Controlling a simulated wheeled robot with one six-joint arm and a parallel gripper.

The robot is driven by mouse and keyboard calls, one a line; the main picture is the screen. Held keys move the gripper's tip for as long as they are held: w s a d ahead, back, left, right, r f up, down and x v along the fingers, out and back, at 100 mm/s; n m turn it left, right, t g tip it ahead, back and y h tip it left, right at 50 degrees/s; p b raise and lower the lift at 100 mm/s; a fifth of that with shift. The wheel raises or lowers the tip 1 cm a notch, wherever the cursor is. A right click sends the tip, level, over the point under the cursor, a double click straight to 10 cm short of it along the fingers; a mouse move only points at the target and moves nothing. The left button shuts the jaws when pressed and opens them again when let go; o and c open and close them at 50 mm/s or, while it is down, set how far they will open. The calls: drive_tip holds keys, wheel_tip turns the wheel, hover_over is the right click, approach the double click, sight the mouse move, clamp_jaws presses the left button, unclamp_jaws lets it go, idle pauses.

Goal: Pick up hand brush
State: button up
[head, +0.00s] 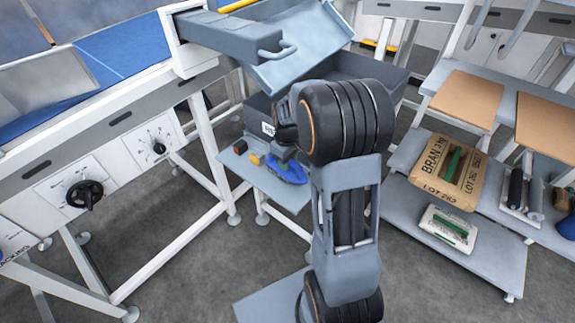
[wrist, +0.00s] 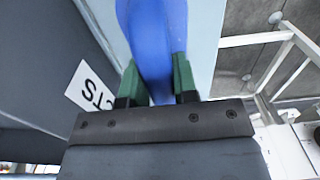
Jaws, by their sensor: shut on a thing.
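The blue hand brush (head: 292,174) is at the small low blue-grey shelf under the chute, mostly visible past my arm. My gripper (head: 286,158) is at it from above, partly hidden by my wrist. In the wrist view the two green fingertips of my gripper (wrist: 158,80) are closed on either side of the blue brush handle (wrist: 155,35). The brush's far end is out of that view. Whether it rests on the shelf or is slightly raised, I cannot tell.
An orange-yellow object (head: 256,159) and a dark red-ended cylinder (head: 240,146) lie left of the brush on the shelf (head: 283,197). A dark grey bin with a white label (head: 268,129) stands close behind. A bran sack (head: 436,170) lies on the right rack.

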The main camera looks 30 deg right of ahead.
drive_tip(key=s+a+r, duration=0.3)
drive_tip(key=a+r, duration=0.1)
drive_tip(key=r, duration=0.3)
drive_tip(key=shift+s, duration=0.15)
drive_tip(key=s+a+r, duration=0.1)
drive_tip(key=s+a, duration=0.1)
drive_tip(key=s+a+r, duration=0.1)
drive_tip(key=a, duration=0.1)
drive_tip(key=s+a+r, duration=0.1)
drive_tip(key=s+a, duration=0.1)
drive_tip(key=shift+s+a+r, duration=0.25)
drive_tip(key=shift+s+a, duration=0.1)
drive_tip(key=shift+a, duration=0.05)
clamp_jaws()
